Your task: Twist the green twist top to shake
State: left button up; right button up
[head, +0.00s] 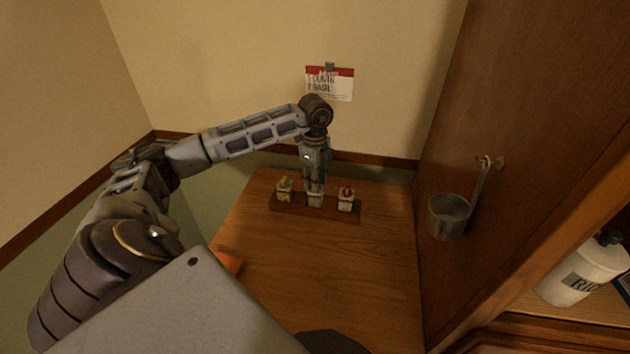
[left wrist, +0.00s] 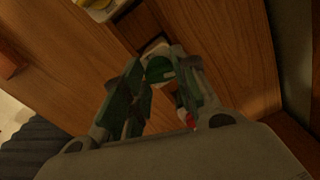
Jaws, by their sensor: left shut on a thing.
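The middle jar (head: 316,201) stands upright in a low wooden rack (head: 290,208) on the table. Its green twist top (left wrist: 159,68) shows between the fingers in the left wrist view, and the gripper mostly hides it in the head view. My left gripper (head: 315,186) points down from above and is shut on the green top. It also shows in the left wrist view (left wrist: 165,85). My right gripper is in neither view.
A yellow-topped jar (head: 284,189) stands left of the middle jar, a red-topped jar (head: 346,198) right of it, both close. A card (head: 330,84) hangs on the wall. A metal cup (head: 449,217) hangs on the cabinet side.

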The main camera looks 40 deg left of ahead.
pick_arm(q)
jog(key=shift+n, duration=1.7)
jog(key=o, duration=1)
jog(key=shift+r, duration=6)
jog(key=shift+f, duration=0.1)
